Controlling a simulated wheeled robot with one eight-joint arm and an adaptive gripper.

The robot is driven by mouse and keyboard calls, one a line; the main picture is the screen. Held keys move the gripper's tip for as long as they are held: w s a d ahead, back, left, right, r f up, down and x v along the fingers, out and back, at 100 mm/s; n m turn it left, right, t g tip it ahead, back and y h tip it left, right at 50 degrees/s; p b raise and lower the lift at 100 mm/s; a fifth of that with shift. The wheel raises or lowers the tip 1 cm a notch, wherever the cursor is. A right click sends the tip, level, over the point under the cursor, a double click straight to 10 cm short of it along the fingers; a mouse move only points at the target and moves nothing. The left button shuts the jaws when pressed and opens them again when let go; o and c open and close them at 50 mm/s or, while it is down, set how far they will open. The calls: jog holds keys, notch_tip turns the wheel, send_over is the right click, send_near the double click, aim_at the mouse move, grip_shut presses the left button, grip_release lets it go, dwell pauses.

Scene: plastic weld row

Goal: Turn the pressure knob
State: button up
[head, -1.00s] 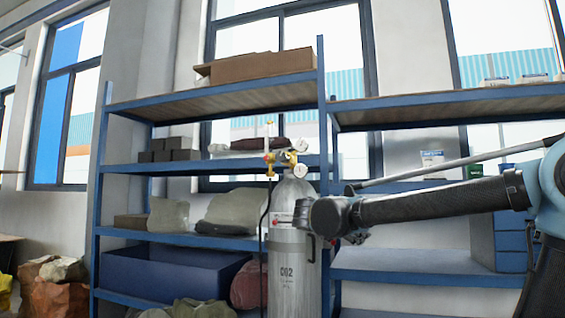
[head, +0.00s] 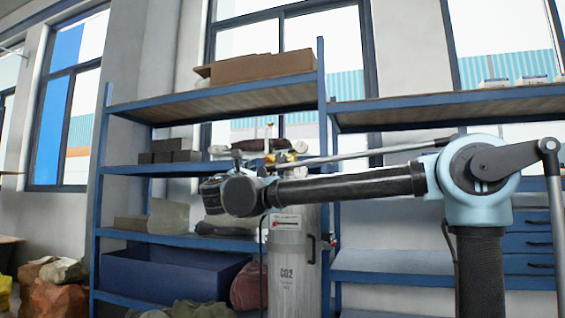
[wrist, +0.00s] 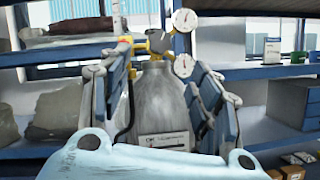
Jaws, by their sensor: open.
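A grey CO2 gas cylinder (head: 290,262) stands upright in front of the shelf. Its brass-yellow regulator (wrist: 158,42) carries two round white gauges (wrist: 184,66) in the wrist view. In the head view the regulator (head: 287,157) shows only in part above my arm. I cannot pick out the pressure knob for sure; a small reddish-yellow part (wrist: 125,40) sits at the regulator's left. My gripper (wrist: 160,70) is open and empty, its blue-padded fingers on either side of the cylinder's shoulder in the picture. I see no contact with the regulator.
Blue shelving (head: 215,172) with wooden boards stands behind the cylinder. It holds a cardboard box (head: 262,65), dark blocks, sacks and a blue bin (head: 170,275). A dark hose (wrist: 126,118) runs down the cylinder's left side. Sacks lie at the lower left.

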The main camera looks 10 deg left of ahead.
jog(key=x, duration=1.5)
jog(key=shift+w+d+r, duration=0.1)
jog(key=shift+w+d, duration=0.05)
jog(key=shift+w, duration=0.2)
jog(key=c, duration=1)
